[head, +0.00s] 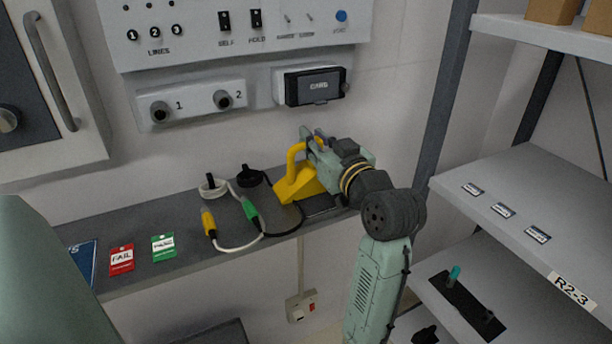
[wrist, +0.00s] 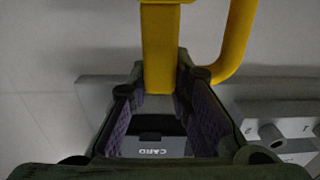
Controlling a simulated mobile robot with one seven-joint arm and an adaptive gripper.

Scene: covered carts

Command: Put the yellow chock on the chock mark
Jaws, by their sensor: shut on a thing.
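The yellow chock (head: 294,188) has a wedge-shaped body with a tall looped handle, and is at the right part of the grey wall shelf (head: 190,262). My gripper (head: 312,143) is shut on the upper part of its handle. In the wrist view the yellow handle (wrist: 160,60) runs between the two fingers of my gripper (wrist: 160,85). I cannot tell whether the chock touches the shelf or hangs just above it. A dark flat patch (head: 319,205) shows beside the chock, partly hidden by chock and arm; I cannot tell if it is the chock mark.
Yellow (head: 208,222) and green (head: 250,211) plugs with cables lie left of the chock. Red FAIL (head: 121,260) and green (head: 163,247) tags lie further left. A panel with a CARD box (head: 312,87) is above. A rack shelf (head: 530,200) stands right.

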